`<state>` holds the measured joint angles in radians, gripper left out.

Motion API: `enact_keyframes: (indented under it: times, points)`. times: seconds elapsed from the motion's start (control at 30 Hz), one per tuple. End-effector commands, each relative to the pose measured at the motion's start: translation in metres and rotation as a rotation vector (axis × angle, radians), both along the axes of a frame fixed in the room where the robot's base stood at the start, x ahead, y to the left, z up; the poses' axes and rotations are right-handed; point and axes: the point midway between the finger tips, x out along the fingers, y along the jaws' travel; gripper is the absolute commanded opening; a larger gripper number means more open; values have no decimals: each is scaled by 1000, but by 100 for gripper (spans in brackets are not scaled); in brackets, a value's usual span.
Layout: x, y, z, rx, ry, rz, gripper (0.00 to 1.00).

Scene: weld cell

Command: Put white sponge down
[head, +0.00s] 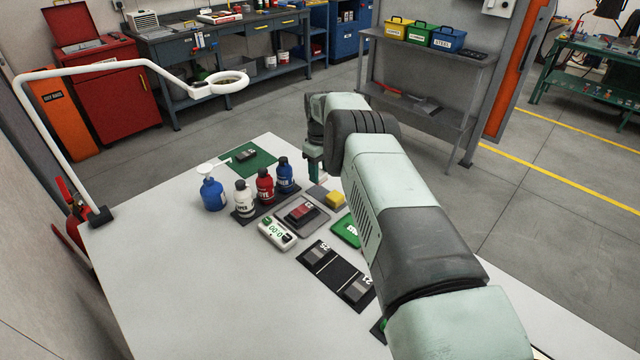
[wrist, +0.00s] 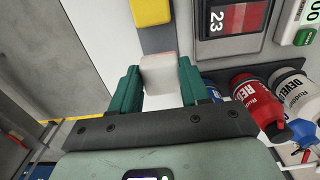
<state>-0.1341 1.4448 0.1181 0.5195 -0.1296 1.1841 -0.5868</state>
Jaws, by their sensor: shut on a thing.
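The white sponge (wrist: 160,72) is a pale block between the green fingers of my gripper (wrist: 160,88) in the wrist view. My gripper is shut on it. In the head view my gripper (head: 315,172) is at the table's far right part, and I cannot make out the white sponge there. A yellow sponge (head: 336,200) lies just in front of my gripper; it also shows at the top of the wrist view (wrist: 150,12). A grey pad (head: 318,193) lies beside the yellow sponge. I cannot tell whether the white sponge touches the table.
Blue, red and white bottles (head: 265,186) stand left of my gripper on a dark strip. A red-and-black device (head: 302,212), a white timer (head: 277,234) and a green box (head: 346,231) lie nearby. A green mat (head: 262,160) is behind. The table's front left is clear.

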Motion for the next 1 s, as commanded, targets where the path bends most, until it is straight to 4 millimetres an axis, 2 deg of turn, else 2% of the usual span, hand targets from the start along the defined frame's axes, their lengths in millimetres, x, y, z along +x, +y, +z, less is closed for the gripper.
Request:
enact_keyframes:
  times: [0.37,0.77,0.8,0.93,1.0]
  points:
    - [0,0,-42,0,0,0,21]
    - [0,0,-48,0,-1,0,21]
    - [0,0,-48,0,-1,0,48]
    - [0,0,-48,0,-1,0,68]
    - [0,0,-48,0,-1,0,71]
